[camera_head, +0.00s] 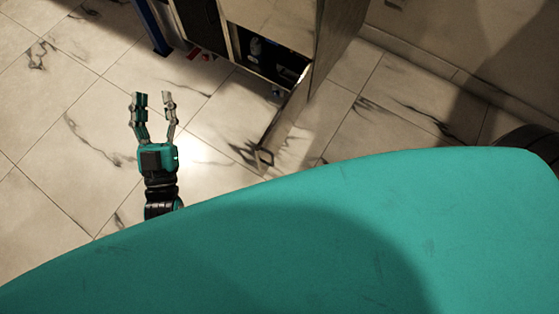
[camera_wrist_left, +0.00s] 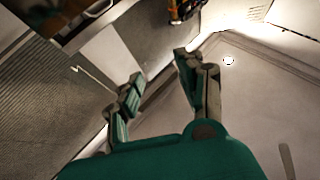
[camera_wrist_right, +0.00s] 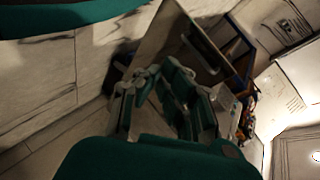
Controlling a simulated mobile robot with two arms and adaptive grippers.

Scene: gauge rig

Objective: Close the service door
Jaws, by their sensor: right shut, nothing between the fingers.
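The service door (camera_head: 300,107) looks like the tall panel standing open at the right of a cabinet (camera_head: 231,42) in the head view, seen nearly edge-on. The cabinet's dark opening (camera_head: 262,52) shows left of the panel. My left gripper (camera_head: 153,97) is open and empty, left of the door and clear of it. The left wrist view also shows its fingers apart (camera_wrist_left: 161,85). My right gripper (camera_wrist_right: 160,88) shows only in the right wrist view, shut and empty, with the cabinet beyond it.
A blue post (camera_head: 153,27) stands left of the cabinet. Pale marbled floor (camera_head: 70,130) is free around my left gripper. A wall (camera_head: 450,45) runs along the right. My teal body covers the lower part of the head view.

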